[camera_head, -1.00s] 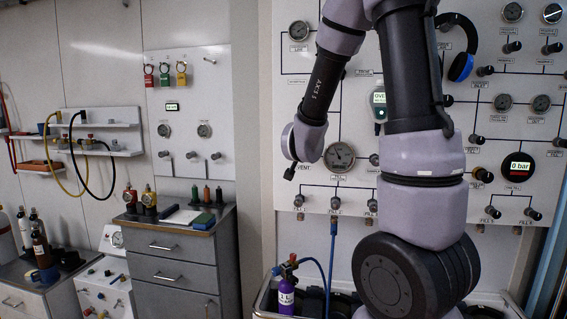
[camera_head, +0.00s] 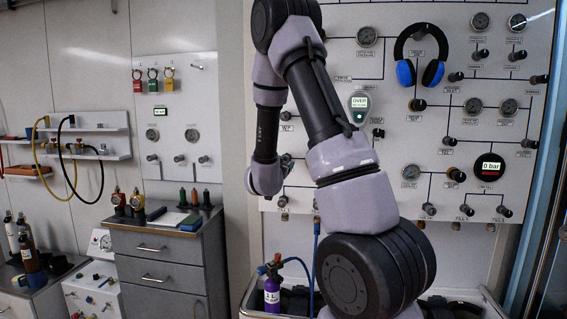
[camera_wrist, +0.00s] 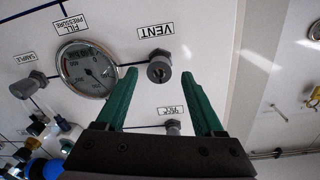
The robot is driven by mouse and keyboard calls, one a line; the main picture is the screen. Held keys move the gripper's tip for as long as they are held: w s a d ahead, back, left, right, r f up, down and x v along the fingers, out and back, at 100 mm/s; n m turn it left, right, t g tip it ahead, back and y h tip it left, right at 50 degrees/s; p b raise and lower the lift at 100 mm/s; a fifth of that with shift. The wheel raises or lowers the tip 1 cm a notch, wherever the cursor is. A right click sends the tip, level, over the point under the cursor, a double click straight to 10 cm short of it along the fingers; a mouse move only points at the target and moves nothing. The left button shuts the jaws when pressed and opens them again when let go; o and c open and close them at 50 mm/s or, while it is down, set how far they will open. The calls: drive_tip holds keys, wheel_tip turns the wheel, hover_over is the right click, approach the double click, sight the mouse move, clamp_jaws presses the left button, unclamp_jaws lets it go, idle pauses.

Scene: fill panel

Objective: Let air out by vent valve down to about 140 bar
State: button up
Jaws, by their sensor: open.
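The vent valve knob (camera_wrist: 160,70), a grey knob by an upside-down VENT label (camera_wrist: 155,31), is on the white panel in the wrist view. My gripper (camera_wrist: 161,74) is open, with its green fingers on either side of the knob and a visible gap to each. I cannot tell how deep the fingers reach. The fill pressure gauge (camera_wrist: 88,68) is a round dial to the left of the knob; its exact reading is too small to tell. In the head view my arm hides this part of the panel.
Grey knobs labelled sample (camera_wrist: 28,84) and another (camera_wrist: 172,128) sit nearby. In the head view, blue headphones (camera_head: 406,72), a device showing OVER (camera_head: 359,102) and a 0 bar display (camera_head: 489,167) are on the panel. A purple cylinder (camera_head: 272,294) stands below.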

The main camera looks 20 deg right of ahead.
sight(285, 160)
drive_tip(key=shift+x, duration=1.3)
clamp_jaws()
drive_tip(key=shift+n, duration=0.3)
drive_tip(key=shift+s+n, duration=0.1)
drive_tip(key=shift+n, duration=3.9)
drive_tip(key=shift+f, duration=0.1)
